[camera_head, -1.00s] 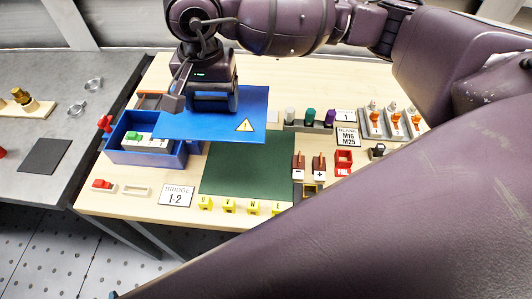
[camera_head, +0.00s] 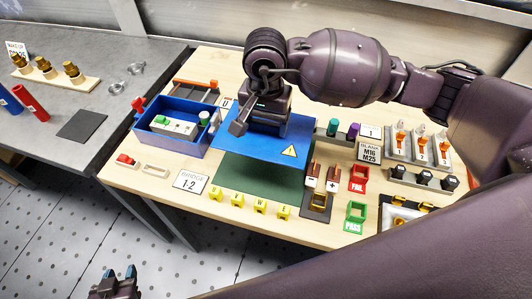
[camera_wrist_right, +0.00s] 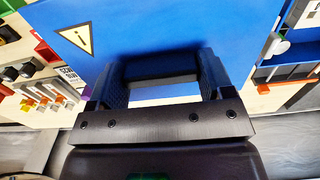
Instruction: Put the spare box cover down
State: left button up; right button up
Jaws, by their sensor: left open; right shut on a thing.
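The blue box cover (camera_head: 232,146), a flat plate with a yellow warning triangle, is over the back part of the dark green mat (camera_head: 258,181), right of the blue box. My right gripper (camera_head: 264,128) is shut on it from above; the right wrist view shows both fingers (camera_wrist_right: 162,82) around a raised grip on the cover (camera_wrist_right: 180,35). I cannot tell whether the cover touches the mat. The open-topped blue box (camera_head: 165,148) holds a white block with a green part. My left gripper (camera_head: 117,275) is open and empty, low at the left, over the floor.
A bridge label card (camera_head: 190,182) and several yellow lettered blocks (camera_head: 248,205) line the mat's front. Brown plus and minus parts (camera_head: 322,178), a red FAIL bin (camera_head: 358,178) and a green PASS bin (camera_head: 355,215) stand right. A grey bench (camera_head: 110,100) is at the left.

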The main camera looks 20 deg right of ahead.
aim_at(265, 164)
notch_tip(265, 164, down, 12)
jog(key=shift+r, duration=0.2)
dwell(0.4)
jog(key=shift+f, duration=0.2)
jog(key=o, duration=1.2)
jog(key=shift+c, duration=0.2)
jog(key=shift+r, duration=0.15)
notch_tip(265, 164, up, 12)
jog(key=shift+r, duration=0.1)
